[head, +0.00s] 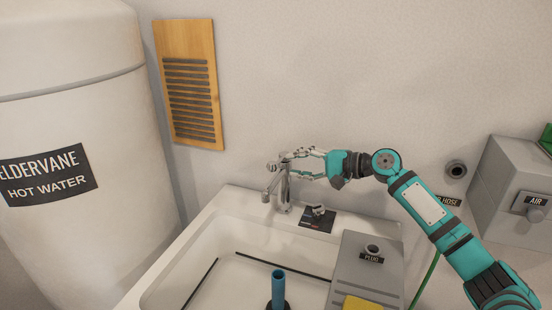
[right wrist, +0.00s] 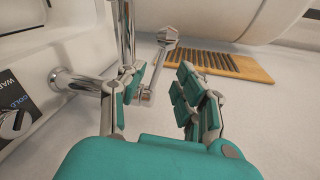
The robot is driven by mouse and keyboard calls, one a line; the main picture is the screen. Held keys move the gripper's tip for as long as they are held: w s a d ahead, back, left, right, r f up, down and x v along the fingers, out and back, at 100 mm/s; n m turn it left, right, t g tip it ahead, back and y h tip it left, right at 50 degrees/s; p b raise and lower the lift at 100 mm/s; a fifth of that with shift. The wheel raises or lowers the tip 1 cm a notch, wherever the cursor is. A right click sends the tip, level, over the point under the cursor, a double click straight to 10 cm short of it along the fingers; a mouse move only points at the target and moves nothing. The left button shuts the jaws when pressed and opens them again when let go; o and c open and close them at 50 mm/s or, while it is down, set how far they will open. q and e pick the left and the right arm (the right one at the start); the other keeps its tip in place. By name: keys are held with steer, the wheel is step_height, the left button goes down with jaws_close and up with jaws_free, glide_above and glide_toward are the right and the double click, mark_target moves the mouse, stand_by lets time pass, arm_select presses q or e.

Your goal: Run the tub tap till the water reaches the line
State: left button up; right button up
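The chrome tub tap (head: 284,190) stands at the back rim of the white tub (head: 218,238), its spout pointing left and forward. No water stream shows. A black line (head: 284,265) runs along the tub's inner wall; I see no water surface. My right gripper (head: 303,164) is at the top of the tap, fingers apart. In the right wrist view the right gripper (right wrist: 157,82) is open, with a chrome lever part (right wrist: 147,94) beside its left finger; I cannot tell whether they touch. A knob (head: 318,210) sits on a dark plate right of the tap. My left gripper is out of view.
A blue upright pipe (head: 278,287) with a dark base stands in the tub. A grey panel labelled PLUG (head: 362,258) and a yellow sponge (head: 361,303) are at the right. A hot water tank (head: 75,120) stands left. A grey AIR box (head: 510,190) is far right.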

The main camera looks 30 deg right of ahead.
mark_target(278, 163)
steer(key=x, duration=0.3)
steer(key=shift+w+a+r+p, duration=0.15)
steer(key=shift+a+r+p, duration=0.05)
steer(key=shift+p, duration=0.15)
steer(key=shift+x, duration=1.15)
steer(key=shift+w+f, duration=0.2)
steer(key=shift+a, duration=0.15)
steer(key=shift+w+f, duration=0.1)
steer(key=c, duration=0.7)
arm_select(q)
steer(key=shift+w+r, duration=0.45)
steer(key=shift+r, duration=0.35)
arm_select(e)
steer(key=shift+f, duration=0.1)
jaws_close()
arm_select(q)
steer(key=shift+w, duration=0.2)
arm_select(e)
steer(key=shift+w+a+f, duration=0.1)
steer(key=shift+f, duration=0.15)
